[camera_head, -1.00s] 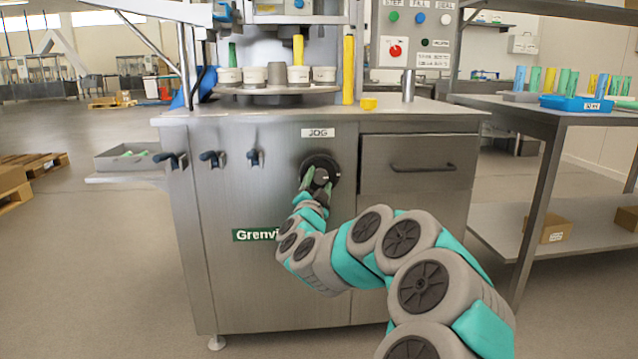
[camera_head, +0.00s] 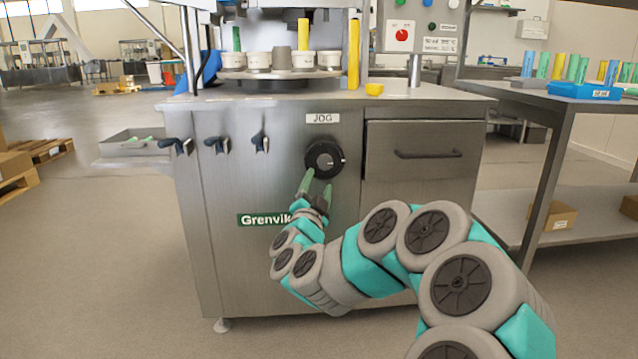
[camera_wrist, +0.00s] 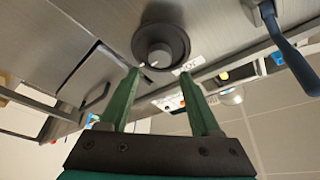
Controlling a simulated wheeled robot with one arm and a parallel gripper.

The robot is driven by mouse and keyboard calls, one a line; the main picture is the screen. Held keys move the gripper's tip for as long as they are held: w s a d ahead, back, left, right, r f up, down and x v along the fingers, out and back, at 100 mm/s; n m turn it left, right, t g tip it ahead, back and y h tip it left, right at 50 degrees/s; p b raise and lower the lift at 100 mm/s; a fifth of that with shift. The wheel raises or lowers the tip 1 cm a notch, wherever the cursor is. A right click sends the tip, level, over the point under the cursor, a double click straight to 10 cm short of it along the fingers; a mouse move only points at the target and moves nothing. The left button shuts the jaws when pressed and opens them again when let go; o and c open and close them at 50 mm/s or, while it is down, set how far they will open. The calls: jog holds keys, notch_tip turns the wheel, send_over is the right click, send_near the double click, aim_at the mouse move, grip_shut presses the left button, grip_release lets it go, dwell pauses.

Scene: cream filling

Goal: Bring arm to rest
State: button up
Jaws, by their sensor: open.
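My gripper (camera_head: 317,188) is open and empty, just below and in front of the black jog knob (camera_head: 324,159) on the machine's steel front. Its two green fingers point up toward the knob and stand apart from it. In the wrist view my gripper (camera_wrist: 162,95) shows both fingers spread, with nothing between them, and the round knob (camera_wrist: 161,46) beyond the tips. My arm reaches in from the lower right of the head view, bent in front of the cabinet.
A drawer (camera_head: 418,152) is right of the knob, and several dark levers (camera_head: 217,145) are on its left. A turntable (camera_head: 279,75) with white cups is on top. A steel table (camera_head: 548,98) stands at the right. Open floor lies at the left.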

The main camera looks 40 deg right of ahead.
dwell(0.3)
jog(key=w+a+n+t+y+p, duration=0.1)
jog(key=w+a+n+y+p, duration=0.1)
jog(key=a+n+y, duration=0.55)
jog(key=w+a+n+t+y+p, duration=0.1)
jog(key=w+a+n+t+y, duration=0.2)
jog(key=a, duration=0.8)
jog(key=s+a+f+n+g+y+p, duration=0.1)
jog(key=s+a+f+n+g+y, duration=0.2)
jog(key=a, duration=0.4)
jog(key=s+a+f+n+g+y+p, duration=0.2)
jog(key=s+a+g+y, duration=0.2)
jog(key=s+a, duration=0.15)
jog(key=s+a+f+n+g+p, duration=0.1)
jog(key=s+a+f+g, duration=0.15)
jog(key=s, duration=0.55)
jog(key=s+a+f+n+g+p, duration=0.2)
jog(key=s+g, duration=0.2)
jog(key=s, duration=0.3)
jog(key=s+d+g+h+p, duration=0.1)
jog(key=s+g, duration=0.5)
jog(key=s, duration=1.4)
jog(key=shift+d+r+h+p, duration=0.4)
jog(key=shift+d+h, duration=0.15)
jog(key=shift+d, duration=0.55)
